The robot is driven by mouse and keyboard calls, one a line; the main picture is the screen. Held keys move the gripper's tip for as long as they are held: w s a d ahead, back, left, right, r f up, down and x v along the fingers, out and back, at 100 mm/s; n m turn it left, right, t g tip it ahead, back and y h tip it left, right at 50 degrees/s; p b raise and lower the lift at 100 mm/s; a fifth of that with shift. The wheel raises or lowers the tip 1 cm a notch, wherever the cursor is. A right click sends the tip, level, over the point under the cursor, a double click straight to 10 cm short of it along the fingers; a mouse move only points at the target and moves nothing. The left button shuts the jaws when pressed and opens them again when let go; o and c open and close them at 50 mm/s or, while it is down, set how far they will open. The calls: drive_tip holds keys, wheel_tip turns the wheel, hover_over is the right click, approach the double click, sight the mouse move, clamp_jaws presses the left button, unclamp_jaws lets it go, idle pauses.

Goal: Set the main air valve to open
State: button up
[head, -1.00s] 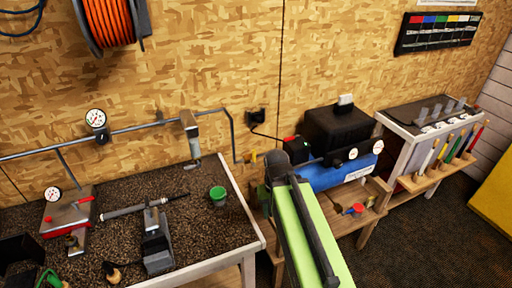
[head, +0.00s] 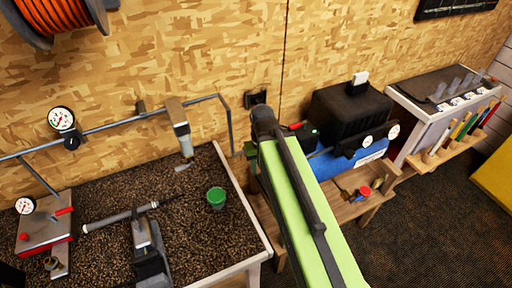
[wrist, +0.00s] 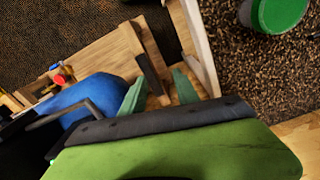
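I cannot make out the main air valve now. The grey air pipe (head: 102,128) runs along the wall and bends down at its right end, where my arm and gripper cover what lies beyond. My gripper (head: 250,150) is by that lower end, in front of the wall between the dark bench and the compressor. In the wrist view its two green fingers (wrist: 158,76) are apart with nothing held between them. Wooden stand parts show beyond them. Whether a finger touches anything is hidden.
A blue compressor (head: 345,163) with a black top stands on a wooden stand (head: 343,206) right of my arm. The dark bench (head: 205,240) at left bears a green cup (head: 216,197), a clamp (head: 148,245) and a red-levered gauge unit (head: 42,222). Dark floor (head: 420,220) is open at right.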

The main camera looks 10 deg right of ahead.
drive_tip(key=w+r+p, duration=0.4)
drive_tip(key=r+p, duration=0.6)
drive_tip(key=w+r+p, duration=0.4)
drive_tip(key=r+p, duration=0.5)
drive_tip(key=r, duration=0.1)
drive_tip(key=f+b, duration=1.8)
drive_tip(key=shift+s+a+f, duration=0.1)
drive_tip(key=shift+s+f, duration=0.15)
drive_tip(key=shift+s, duration=0.05)
drive_tip(key=shift+r, duration=0.15)
clamp_jaws()
